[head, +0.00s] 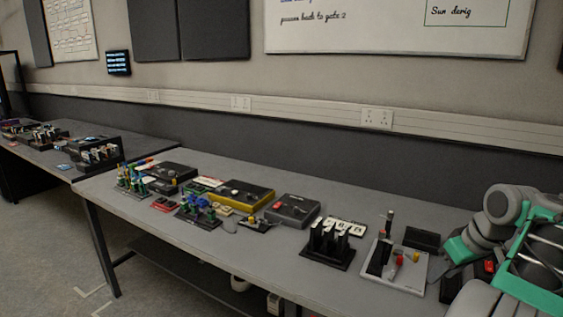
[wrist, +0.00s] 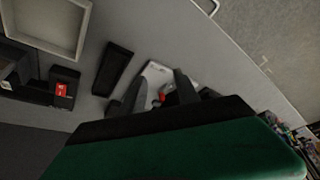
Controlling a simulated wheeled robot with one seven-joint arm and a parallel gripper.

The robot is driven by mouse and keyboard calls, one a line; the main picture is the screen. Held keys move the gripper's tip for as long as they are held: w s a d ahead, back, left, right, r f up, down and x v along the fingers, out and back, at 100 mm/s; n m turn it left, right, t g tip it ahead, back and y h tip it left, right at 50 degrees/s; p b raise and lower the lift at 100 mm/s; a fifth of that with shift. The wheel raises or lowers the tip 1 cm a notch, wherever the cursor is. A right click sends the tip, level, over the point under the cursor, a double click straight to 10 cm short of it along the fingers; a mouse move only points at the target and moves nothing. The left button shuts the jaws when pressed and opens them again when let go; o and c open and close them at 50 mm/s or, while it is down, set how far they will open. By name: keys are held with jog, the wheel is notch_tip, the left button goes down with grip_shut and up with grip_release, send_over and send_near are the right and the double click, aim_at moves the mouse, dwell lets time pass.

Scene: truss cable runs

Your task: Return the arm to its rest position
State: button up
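My arm shows at the right edge of the head view as grey and green links, folded over the right end of the grey table (head: 240,258). My gripper is not clearly seen there. In the wrist view my gripper (wrist: 160,86) has its two dark fingers apart with nothing held between them. A white board (wrist: 155,72) and a small red part show beyond the fingers, below the gripper. The dark and green gripper body hides the lower part of that view.
A white board with red and yellow parts (head: 394,282) lies near my arm. A black slotted rack (head: 328,254) stands left of it. Several dark cases, including a yellow-edged one (head: 240,197), fill the table's left part. The wrist view shows a pale tray (wrist: 83,40) and dark block (wrist: 114,68).

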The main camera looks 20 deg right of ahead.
jog(key=w+a+r+p, duration=0.2)
jog(key=w+a+p, duration=0.15)
jog(key=a, duration=0.65)
jog(key=w+a+r+p, duration=0.25)
jog(key=w+a, duration=0.25)
jog(key=a, duration=0.5)
jog(key=s+a+p, duration=0.2)
jog(key=s+a, duration=0.1)
jog(key=a, duration=0.3)
jog(key=s+a+f+g+p, duration=0.1)
jog(key=s+a+p, duration=0.1)
jog(key=a, duration=0.4)
jog(key=s+a+f+p, duration=0.1)
jog(key=s+a+p, duration=0.2)
jog(key=a, duration=0.3)
jog(key=shift+s+a+f+n, duration=0.25)
jog(key=shift+s+a+n, duration=0.1)
jog(key=shift+s, duration=0.35)
